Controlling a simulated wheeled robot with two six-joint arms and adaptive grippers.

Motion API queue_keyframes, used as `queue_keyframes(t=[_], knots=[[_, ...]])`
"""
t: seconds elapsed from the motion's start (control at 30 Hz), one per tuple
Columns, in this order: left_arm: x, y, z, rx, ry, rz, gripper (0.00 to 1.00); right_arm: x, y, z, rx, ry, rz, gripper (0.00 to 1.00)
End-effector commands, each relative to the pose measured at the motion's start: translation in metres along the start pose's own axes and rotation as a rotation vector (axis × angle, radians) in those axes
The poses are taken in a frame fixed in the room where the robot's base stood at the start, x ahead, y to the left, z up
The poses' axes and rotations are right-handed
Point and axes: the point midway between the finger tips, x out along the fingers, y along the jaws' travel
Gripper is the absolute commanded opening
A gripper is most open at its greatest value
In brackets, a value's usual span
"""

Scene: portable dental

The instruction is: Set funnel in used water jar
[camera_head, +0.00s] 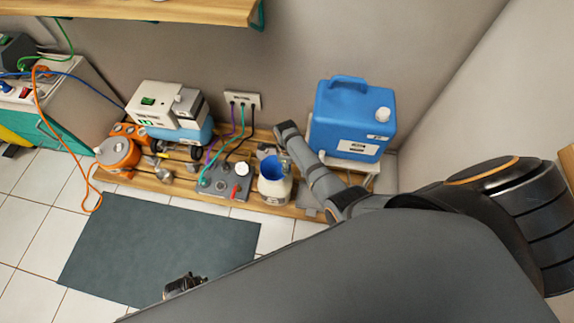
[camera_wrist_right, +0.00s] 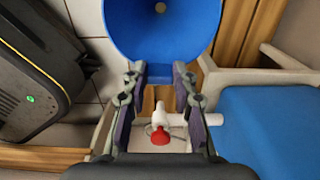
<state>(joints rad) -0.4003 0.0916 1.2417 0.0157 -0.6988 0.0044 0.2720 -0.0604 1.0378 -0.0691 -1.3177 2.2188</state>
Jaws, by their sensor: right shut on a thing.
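The blue funnel (camera_head: 274,166) shows over the mouth of a white jar (camera_head: 272,193) on the wooden shelf in the head view. I cannot tell whether its stem is inside the jar. My right gripper (camera_head: 266,151) is at the funnel's far side. In the right wrist view the gripper's fingers (camera_wrist_right: 159,72) close on the near rim of the funnel (camera_wrist_right: 185,35), and the funnel's hole shows at the top. A dark mechanical part, apparently my left gripper (camera_head: 182,285), peeks out low in the head view, mostly hidden by my arm.
A blue canister (camera_head: 352,115) stands right of my right forearm. A grey box (camera_head: 223,182) with a red knob sits left of the jar. An orange pot (camera_head: 118,155) and a white machine (camera_head: 165,110) are farther left. A red-and-white tap (camera_wrist_right: 160,130) shows below the fingers.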

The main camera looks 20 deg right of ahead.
Motion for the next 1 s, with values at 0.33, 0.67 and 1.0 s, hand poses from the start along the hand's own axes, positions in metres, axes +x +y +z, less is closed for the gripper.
queue_keyframes(t=[0.33,0.67,1.0], knots=[[0.002,0.000,0.000,0.000,0.000,0.000,0.37,0.002,0.000,0.000,0.000,0.000,0.000,0.03],[0.005,0.000,0.001,0.000,0.000,0.000,0.37,0.008,0.000,0.000,0.000,0.000,-0.001,0.03],[0.009,0.001,0.001,0.000,0.000,0.000,0.37,0.014,0.000,0.000,0.000,0.000,0.000,0.03]])
